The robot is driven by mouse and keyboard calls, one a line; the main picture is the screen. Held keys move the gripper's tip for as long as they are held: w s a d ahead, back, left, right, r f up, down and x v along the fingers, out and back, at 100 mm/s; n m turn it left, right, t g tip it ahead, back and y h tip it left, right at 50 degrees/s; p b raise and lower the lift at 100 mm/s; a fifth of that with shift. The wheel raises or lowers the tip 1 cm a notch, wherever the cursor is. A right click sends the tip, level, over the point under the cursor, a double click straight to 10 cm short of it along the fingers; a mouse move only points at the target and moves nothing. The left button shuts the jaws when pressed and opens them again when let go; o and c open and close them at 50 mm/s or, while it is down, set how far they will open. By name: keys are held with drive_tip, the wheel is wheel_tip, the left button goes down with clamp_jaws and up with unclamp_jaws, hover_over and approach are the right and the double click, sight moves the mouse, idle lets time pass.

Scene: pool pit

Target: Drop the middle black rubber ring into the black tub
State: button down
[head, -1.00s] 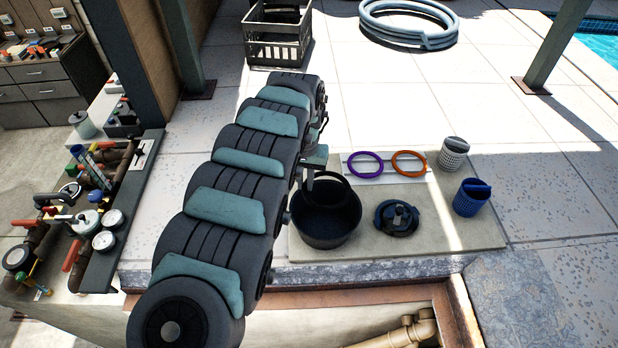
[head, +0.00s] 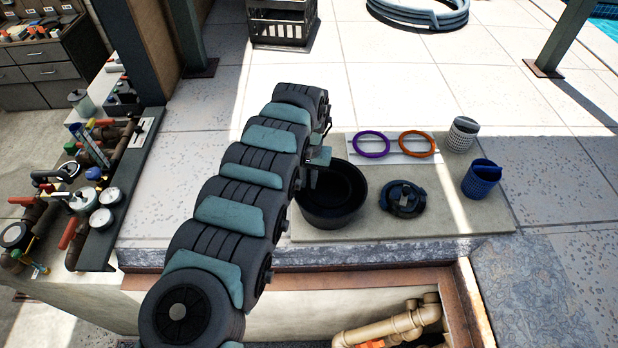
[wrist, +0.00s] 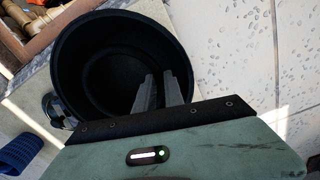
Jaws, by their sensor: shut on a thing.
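The black tub (head: 335,221) stands on the pale slab, open side up. It fills the upper middle of the wrist view (wrist: 62,62). My gripper (wrist: 160,88) is over the tub's mouth, its two grey fingers close together and pointing into it. It is shut on the black rubber ring, which hangs at the tub. The ring's outline is hard to tell, dark against the tub's dark inside. In the head view my arm partly hides the gripper at the tub's left rim. A purple ring (head: 358,151) and an orange ring (head: 402,151) lie on a white board behind the tub.
A round dark blue lidded object (head: 404,199) sits right of the tub. A grey perforated cup (head: 462,135) and a blue basket (head: 481,181) stand farther right. Pipes and gauges (head: 102,220) are at left. A pit with beige pipes (head: 390,328) opens in front of the slab.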

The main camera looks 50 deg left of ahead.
drive_tip(key=c, duration=1.4)
unclamp_jaws()
drive_tip(key=shift+o, duration=0.2)
drive_tip(key=shift+r, duration=0.1)
wheel_tip(320, 180, up, 7)
drive_tip(key=p, duration=0.3)
drive_tip(key=shift+w+p, duration=0.1)
drive_tip(key=shift+p, duration=0.3)
